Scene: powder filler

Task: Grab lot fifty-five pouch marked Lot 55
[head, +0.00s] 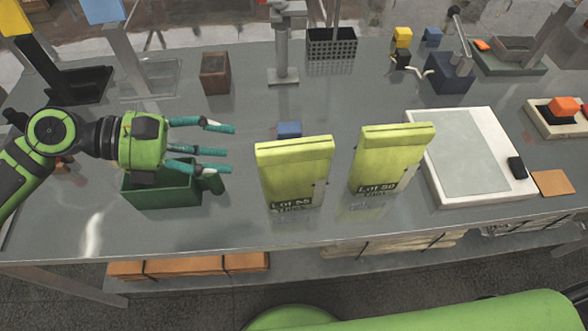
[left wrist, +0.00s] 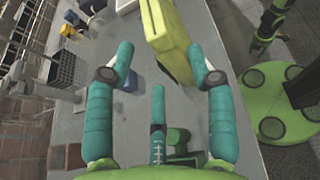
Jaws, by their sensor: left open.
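The yellow-green pouch marked Lot 55 (head: 294,170) stands upright near the front middle of the table. A matching pouch marked Lot 50 (head: 390,158) stands to its right, with a gap between them. My left gripper (head: 228,153) is open and empty, left of the Lot 55 pouch, its teal fingers pointing toward it without touching. In the left wrist view, a yellow pouch (left wrist: 167,42) shows ahead of the open fingers; its label cannot be read there.
A green open box (head: 162,192) sits below my left gripper. A small blue block (head: 289,130) lies behind the Lot 55 pouch. A white flat device (head: 470,160) stands right of the Lot 50 pouch. A brown block (head: 215,74) and black basket (head: 331,46) stand farther back.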

